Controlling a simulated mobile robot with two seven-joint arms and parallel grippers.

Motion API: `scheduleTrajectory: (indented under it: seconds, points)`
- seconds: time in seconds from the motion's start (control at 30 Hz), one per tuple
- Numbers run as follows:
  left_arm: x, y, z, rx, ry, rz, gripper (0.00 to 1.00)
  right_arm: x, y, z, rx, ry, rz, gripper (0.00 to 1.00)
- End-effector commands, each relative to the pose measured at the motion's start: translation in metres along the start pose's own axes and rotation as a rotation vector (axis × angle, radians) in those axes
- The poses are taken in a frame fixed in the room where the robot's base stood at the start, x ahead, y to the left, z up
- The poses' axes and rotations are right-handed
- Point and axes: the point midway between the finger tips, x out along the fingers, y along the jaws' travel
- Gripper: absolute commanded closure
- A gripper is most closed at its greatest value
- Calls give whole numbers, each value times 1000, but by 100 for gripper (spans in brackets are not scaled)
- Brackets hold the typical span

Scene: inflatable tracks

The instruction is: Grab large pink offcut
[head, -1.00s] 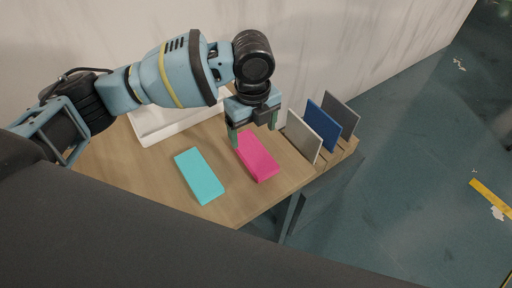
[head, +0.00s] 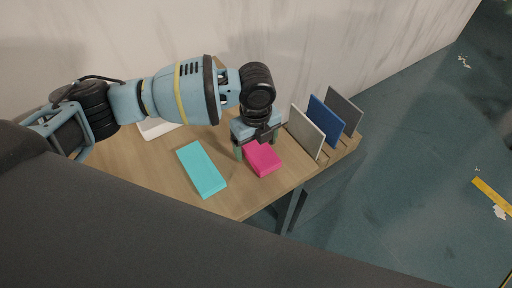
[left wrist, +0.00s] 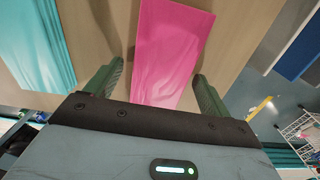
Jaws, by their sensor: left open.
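The large pink offcut (head: 263,160) is a flat block lying on the wooden table. Its far part is hidden under my left gripper in the head view. In the left wrist view the pink offcut (left wrist: 170,50) lies between the two green fingers. My left gripper (head: 257,152) points down over the offcut, fingers on either side of it. It is open, and in the left wrist view a gap shows on both sides between finger and offcut. My right gripper is not in view.
A turquoise block (head: 201,169) lies left of the pink one. A rack with a white panel (head: 306,132), a blue panel (head: 325,121) and a grey panel (head: 344,111) stands to the right. A white tray (head: 157,128) is behind, near the wall. The table (head: 235,202) is bare at the front.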

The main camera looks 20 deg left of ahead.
Motion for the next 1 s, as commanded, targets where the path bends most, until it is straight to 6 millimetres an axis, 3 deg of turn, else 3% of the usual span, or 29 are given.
scheduleTrajectory:
  seconds: [0.13, 0.5, 0.83, 1.0]
  points:
    - [-1, 0, 0, 1, 0, -1, 19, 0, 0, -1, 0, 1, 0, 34]
    - [-1, 0, 0, 1, 0, -1, 68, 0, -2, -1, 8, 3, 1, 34]
    - [-4, 0, 0, 1, -1, -2, 68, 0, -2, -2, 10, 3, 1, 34]
    - [-18, -1, 0, 1, -1, -4, 68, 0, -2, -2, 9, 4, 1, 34]
